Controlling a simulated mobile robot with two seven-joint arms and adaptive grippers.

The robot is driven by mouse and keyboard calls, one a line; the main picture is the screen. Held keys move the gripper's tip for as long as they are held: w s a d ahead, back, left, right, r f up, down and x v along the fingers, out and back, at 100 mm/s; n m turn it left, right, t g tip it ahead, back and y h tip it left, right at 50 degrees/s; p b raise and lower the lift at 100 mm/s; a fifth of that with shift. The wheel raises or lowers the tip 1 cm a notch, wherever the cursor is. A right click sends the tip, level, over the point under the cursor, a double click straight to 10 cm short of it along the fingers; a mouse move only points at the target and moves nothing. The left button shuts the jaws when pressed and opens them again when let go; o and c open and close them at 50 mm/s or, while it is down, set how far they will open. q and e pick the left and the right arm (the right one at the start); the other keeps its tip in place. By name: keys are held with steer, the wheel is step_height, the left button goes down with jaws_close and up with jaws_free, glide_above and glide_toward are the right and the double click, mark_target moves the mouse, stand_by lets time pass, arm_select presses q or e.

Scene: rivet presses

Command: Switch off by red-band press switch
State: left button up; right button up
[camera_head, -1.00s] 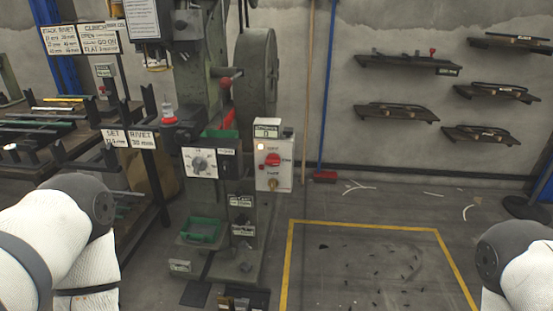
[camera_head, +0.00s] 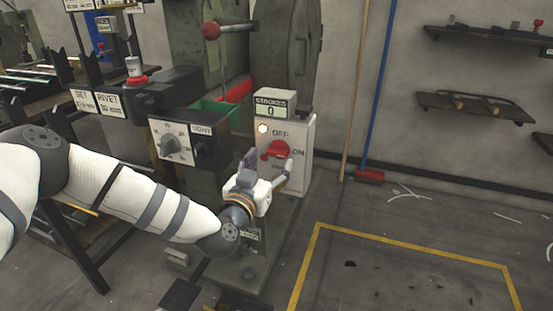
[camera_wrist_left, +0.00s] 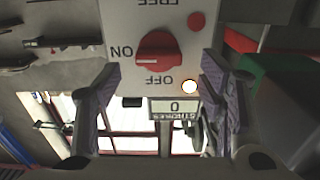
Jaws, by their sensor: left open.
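The switch box (camera_head: 301,135) is white and mounted on the green-grey press, below a counter reading 0 (camera_head: 274,104). Its red rotary knob (camera_head: 278,150) has OFF, ON and FREE around it. The wrist view shows the box upside down, with the knob (camera_wrist_left: 158,50) and its pale mark toward ON. A lit lamp (camera_wrist_left: 189,87) is beside OFF. My left gripper (camera_head: 268,166) is open and empty in front of the box. In the wrist view its fingers (camera_wrist_left: 158,75) stand either side of the knob, apart from it. My right gripper is out of view.
A dial box (camera_head: 174,142) and a red-ball lever (camera_head: 212,30) are on the press. A rack (camera_head: 100,190) stands left. A red broom (camera_head: 369,177) leans on the back wall.

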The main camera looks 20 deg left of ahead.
mark_target(276, 155)
arm_select(q)
steer(key=shift+w+d+f, duration=0.1)
steer(key=shift+w, duration=1.85)
steer(key=c, duration=1.2)
steer(key=shift+o, duration=0.2)
steer(key=n, duration=0.4)
steer(key=shift+b, duration=0.3)
steer(key=n, duration=0.4)
steer(key=shift+n+b, duration=0.3)
steer(key=n+b, duration=0.1)
steer(key=n, duration=0.3)
steer(key=shift+f+n, duration=0.1)
steer(key=shift+n, duration=0.2)
steer(key=shift+n+b, duration=0.85)
steer(key=shift+n, duration=1.45)
